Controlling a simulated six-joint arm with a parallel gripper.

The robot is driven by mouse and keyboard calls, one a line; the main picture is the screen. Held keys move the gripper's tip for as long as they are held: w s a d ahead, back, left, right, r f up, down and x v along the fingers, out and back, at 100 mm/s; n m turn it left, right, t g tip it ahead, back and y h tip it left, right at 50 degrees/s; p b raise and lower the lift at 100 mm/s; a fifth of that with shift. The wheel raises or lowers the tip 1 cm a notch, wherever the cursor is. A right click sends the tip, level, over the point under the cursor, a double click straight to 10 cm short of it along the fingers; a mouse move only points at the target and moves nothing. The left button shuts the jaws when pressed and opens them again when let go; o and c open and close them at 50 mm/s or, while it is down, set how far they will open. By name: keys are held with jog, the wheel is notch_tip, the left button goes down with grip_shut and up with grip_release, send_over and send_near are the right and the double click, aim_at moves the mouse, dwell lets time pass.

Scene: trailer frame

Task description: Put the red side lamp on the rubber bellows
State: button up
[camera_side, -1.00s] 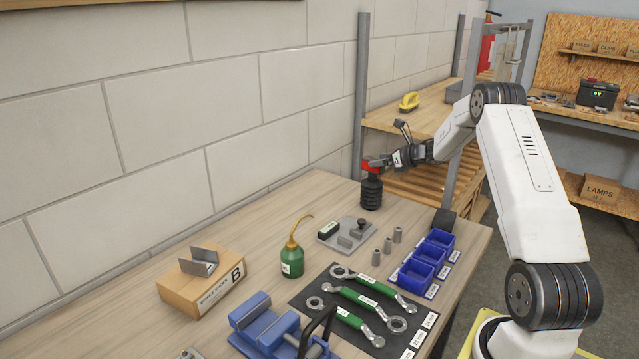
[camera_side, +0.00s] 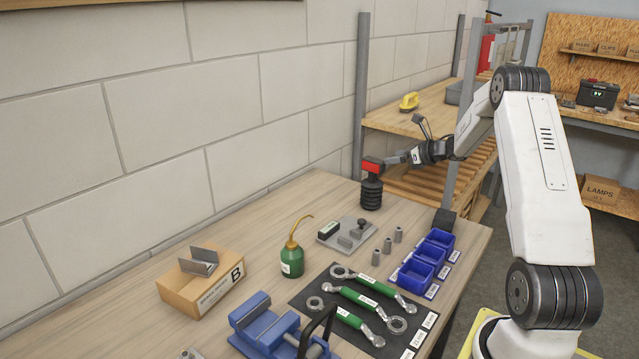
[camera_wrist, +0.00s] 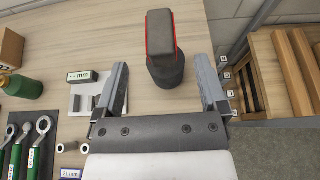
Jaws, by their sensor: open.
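The red side lamp (camera_side: 372,165) rests on top of the black rubber bellows (camera_side: 371,194), which stands upright near the far end of the workbench. In the wrist view the lamp (camera_wrist: 162,38) shows its dark back with a red edge, and the bellows (camera_wrist: 167,72) is partly hidden below it. My gripper (camera_side: 393,160) is just right of the lamp in the side view. In the wrist view its fingers (camera_wrist: 160,80) are wide apart, with the lamp beyond their tips and not touched by them.
A grey fixture plate (camera_side: 347,234), several grey bushings (camera_side: 388,246) and blue bins (camera_side: 424,260) lie nearer on the bench. A green oil can (camera_side: 292,258) stands left. A grey post (camera_side: 362,95) rises behind the bellows. A wooden shelf (camera_side: 430,112) is behind my gripper.

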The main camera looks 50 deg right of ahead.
jog(key=shift+v, duration=0.9)
jog(key=w+a+m+g+h, duration=0.1)
jog(key=w+a+m+g, duration=0.15)
jog(key=a+m, duration=0.7)
jog(key=w+a+m+g+h, duration=0.1)
jog(key=w+a+m+h, duration=0.15)
jog(key=a+m, duration=0.75)
jog(key=s+a+f+m+g+y, duration=0.1)
jog(key=s+a+f+m+g, duration=0.1)
jog(key=s+a+m, duration=0.6)
jog(key=s+a+f+m+g+y, duration=0.2)
jog(key=s+a+m+g, duration=0.3)
jog(key=a, duration=1.1)
jog(key=s+f+m, duration=0.1)
jog(key=s+m, duration=0.2)
jog(key=s, duration=0.2)
jog(key=shift+s+a+f, duration=0.15)
jog(key=shift+a+f, duration=0.05)
jog(key=shift+a, duration=0.05)
